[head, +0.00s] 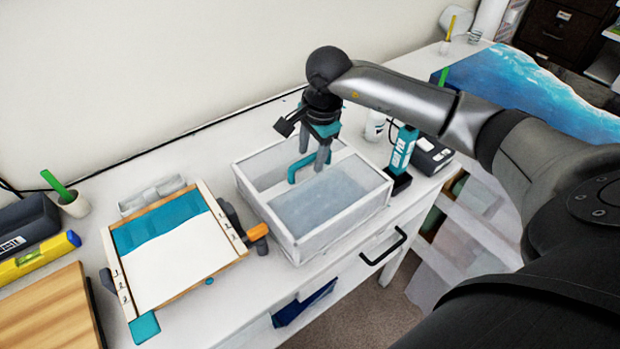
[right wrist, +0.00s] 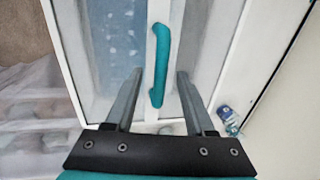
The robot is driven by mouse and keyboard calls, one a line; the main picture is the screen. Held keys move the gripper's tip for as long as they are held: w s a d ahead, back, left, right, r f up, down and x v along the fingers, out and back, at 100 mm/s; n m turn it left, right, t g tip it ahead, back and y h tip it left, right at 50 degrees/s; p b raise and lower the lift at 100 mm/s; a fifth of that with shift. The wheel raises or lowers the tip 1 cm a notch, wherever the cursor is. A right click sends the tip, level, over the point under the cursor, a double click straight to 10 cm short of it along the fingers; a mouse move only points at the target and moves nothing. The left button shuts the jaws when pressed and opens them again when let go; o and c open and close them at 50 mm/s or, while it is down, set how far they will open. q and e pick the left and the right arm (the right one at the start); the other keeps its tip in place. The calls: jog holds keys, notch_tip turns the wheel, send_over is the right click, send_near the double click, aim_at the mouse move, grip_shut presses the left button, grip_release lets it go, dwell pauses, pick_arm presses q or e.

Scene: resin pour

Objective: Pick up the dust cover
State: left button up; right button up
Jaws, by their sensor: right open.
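The dust cover (head: 343,222) is a clear box with white edges on the white workbench. A teal handle (head: 296,170) is fixed to the white bar across its top. My right gripper (head: 315,163) is open and points down over the cover, close to the handle. In the right wrist view the gripper's two fingers (right wrist: 157,92) stand apart on either side of the handle (right wrist: 160,62), with the cover's clear panel (right wrist: 115,45) beneath. I cannot tell whether a finger touches the handle. My left gripper is not in view.
Left of the cover stands a wood-framed board (head: 175,262) with an orange-ended clamp (head: 257,232). A teal bottle (head: 403,150) and a dark box (head: 432,155) stand just right of it. A yellow level (head: 35,258) lies far left. A drawer handle (head: 385,247) juts out in front.

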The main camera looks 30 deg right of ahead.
jog(key=shift+w+f, duration=0.25)
jog(key=shift+f, duration=0.85)
grip_shut()
jog(key=shift+r, duration=0.1)
dwell(0.5)
